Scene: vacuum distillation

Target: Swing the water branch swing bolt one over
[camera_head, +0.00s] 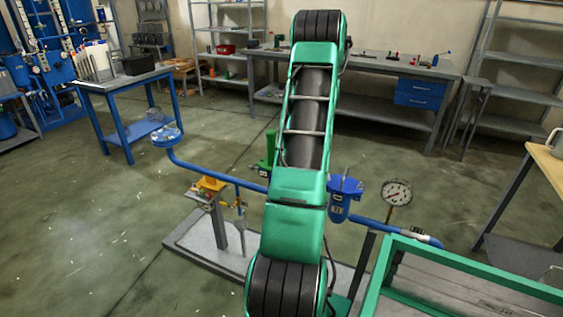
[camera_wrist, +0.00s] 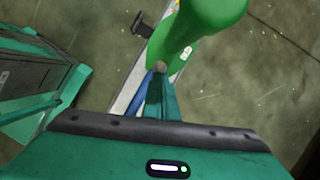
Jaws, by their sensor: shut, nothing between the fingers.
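A blue housing (camera_head: 338,206) with a lid and a small upright rod on top stands on the blue pipe line (camera_head: 222,177), right of my arm. A green body (camera_head: 269,150) stands on the line, partly hidden behind my arm. I cannot make out which small part is swing bolt one. In the wrist view, a large green rounded part (camera_wrist: 205,18) rises close beyond my gripper (camera_wrist: 160,78). The teal fingers are together, with nothing seen between them. Their tips overlap the lower edge of the green part; I cannot tell whether they touch. My arm hides the gripper in the head view.
A pressure gauge (camera_head: 397,192) stands right of the blue housing. A green-framed bench (camera_head: 470,265) is at the lower right, a blue table (camera_head: 125,84) at the left.

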